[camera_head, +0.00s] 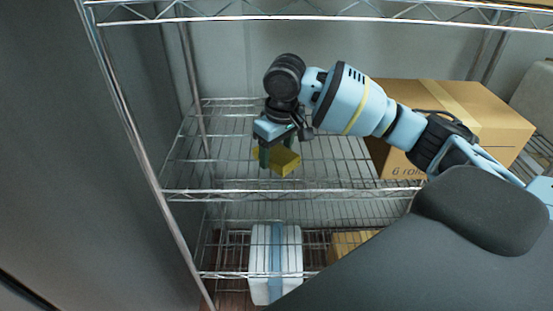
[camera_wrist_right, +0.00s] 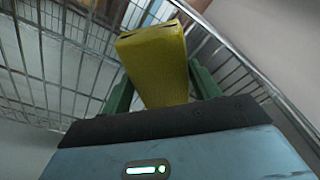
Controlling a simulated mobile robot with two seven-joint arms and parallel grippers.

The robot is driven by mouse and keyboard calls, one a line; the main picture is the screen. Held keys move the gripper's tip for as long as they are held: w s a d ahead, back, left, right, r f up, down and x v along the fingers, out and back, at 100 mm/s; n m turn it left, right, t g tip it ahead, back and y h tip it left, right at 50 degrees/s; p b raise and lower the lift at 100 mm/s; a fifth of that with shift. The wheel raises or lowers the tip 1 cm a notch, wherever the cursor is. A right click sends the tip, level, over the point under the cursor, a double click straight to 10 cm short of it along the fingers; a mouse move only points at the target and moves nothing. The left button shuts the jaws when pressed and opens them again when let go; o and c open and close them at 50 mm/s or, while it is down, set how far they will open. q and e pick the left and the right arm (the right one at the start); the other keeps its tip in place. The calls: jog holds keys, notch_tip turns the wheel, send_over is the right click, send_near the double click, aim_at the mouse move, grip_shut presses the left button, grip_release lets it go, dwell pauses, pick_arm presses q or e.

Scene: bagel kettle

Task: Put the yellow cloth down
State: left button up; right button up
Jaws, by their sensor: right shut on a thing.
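The yellow cloth (camera_head: 284,163) is a folded, block-like yellow piece. My right gripper (camera_head: 265,157) is shut on it, over the wire shelf (camera_head: 340,153) of the metal rack. In the right wrist view the yellow cloth (camera_wrist_right: 155,65) sits between the two green fingers of the right gripper (camera_wrist_right: 160,92), with the wire grid behind it. I cannot tell whether the cloth touches the shelf. My left gripper does not show in either view.
A cardboard box (camera_head: 470,112) stands on the same shelf to the right. A white container with a blue stripe (camera_head: 262,262) and another box (camera_head: 350,243) are on the lower level. The shelf left of the gripper is bare. Rack posts (camera_head: 135,130) bound the left side.

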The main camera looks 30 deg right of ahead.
aim_at(277, 153)
jog(key=shift+f, duration=1.35)
jog(key=shift+f, duration=0.2)
jog(key=o, duration=0.9)
jog(key=shift+r, duration=0.1)
jog(key=r, duration=0.4)
jog(key=s+r, duration=0.1)
jog(key=r, duration=0.7)
jog(key=shift+s+d, duration=0.15)
jog(key=shift+s, duration=0.05)
